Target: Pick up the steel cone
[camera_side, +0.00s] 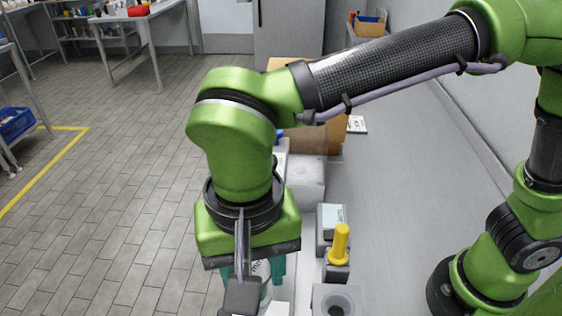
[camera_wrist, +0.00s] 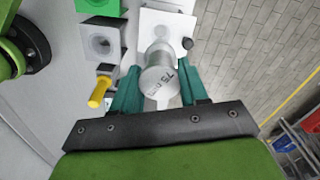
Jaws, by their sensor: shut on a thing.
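The steel cone (camera_wrist: 160,78) shows in the wrist view as a shiny grey round body with dark lettering on its near face. It sits between the two teal fingers of my gripper (camera_wrist: 157,88), which are shut on it. In the side view the cone (camera_side: 262,270) is a small pale patch between the fingers of my gripper (camera_side: 253,273), mostly hidden by my wrist. A white plate (camera_wrist: 150,20) lies beyond the cone in the wrist view. I cannot tell whether the cone touches it.
A yellow peg-like piece (camera_side: 340,244) stands upright in a grey block, right of my gripper. A grey block with a round hole (camera_side: 338,302) is in front of it. Cardboard and white boxes (camera_side: 305,180) stand behind. The bench at right (camera_side: 400,200) is clear.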

